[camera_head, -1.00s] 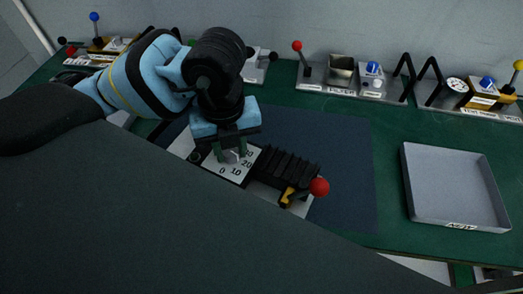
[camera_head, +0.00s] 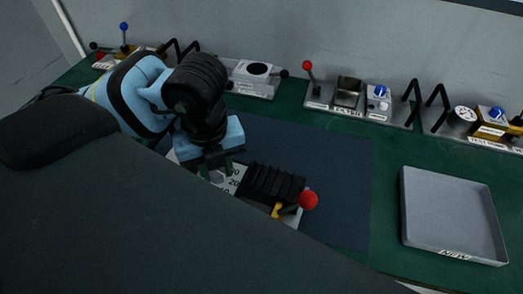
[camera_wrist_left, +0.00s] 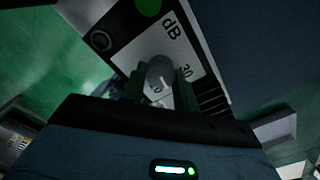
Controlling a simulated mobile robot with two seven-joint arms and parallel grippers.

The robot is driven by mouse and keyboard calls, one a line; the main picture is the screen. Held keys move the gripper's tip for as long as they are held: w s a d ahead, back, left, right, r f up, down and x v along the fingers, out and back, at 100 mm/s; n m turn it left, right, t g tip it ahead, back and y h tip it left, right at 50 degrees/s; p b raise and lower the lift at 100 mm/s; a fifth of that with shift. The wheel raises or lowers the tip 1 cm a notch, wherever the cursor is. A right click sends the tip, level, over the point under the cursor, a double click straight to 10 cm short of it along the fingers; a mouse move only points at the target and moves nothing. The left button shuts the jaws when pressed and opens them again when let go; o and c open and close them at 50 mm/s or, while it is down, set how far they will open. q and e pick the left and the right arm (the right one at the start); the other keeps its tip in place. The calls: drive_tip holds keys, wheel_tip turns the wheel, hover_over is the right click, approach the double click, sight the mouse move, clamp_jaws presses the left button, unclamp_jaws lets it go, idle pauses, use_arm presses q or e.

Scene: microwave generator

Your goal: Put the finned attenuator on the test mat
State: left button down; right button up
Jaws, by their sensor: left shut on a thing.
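The finned attenuator (camera_head: 272,184) has black fins, a white dial plate, a yellow part and a red ball lever. It lies over the dark blue test mat (camera_head: 335,175), left of the mat's middle; whether it touches the mat is hard to tell. My left gripper (camera_head: 215,172) is over its dial end. In the left wrist view, my left gripper (camera_wrist_left: 162,92) is shut on the grey knob of the attenuator (camera_wrist_left: 206,62), whose plate reads dB. The attenuator's near side is hidden by my dark body. My right gripper is not in view.
Several instrument modules line the back wall, including a filter unit (camera_head: 347,108) with a red lever. The right part of the mat is clear.

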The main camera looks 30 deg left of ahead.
use_arm(q)
drive_tip(key=shift+w+d+f+b, duration=0.1)
drive_tip(key=shift+w+d+f, duration=0.5)
drive_tip(key=shift+w, duration=1.85)
drive_tip(key=shift+w+d+f+b, duration=0.1)
drive_tip(key=shift+w+f, duration=0.9)
drive_tip(key=shift+w, duration=1.5)
drive_tip(key=shift+w+d+f+b, duration=0.1)
drive_tip(key=shift+w+d+f, duration=0.5)
drive_tip(key=shift+w, duration=1.85)
drive_tip(key=shift+a+f, duration=0.2)
drive_tip(key=shift+f, duration=0.15)
drive_tip(key=c, duration=1.1)
unclamp_jaws()
drive_tip(key=shift+r, duration=0.1)
drive_tip(key=shift+r+p, duration=0.6)
drive_tip(key=shift+r, duration=5.4)
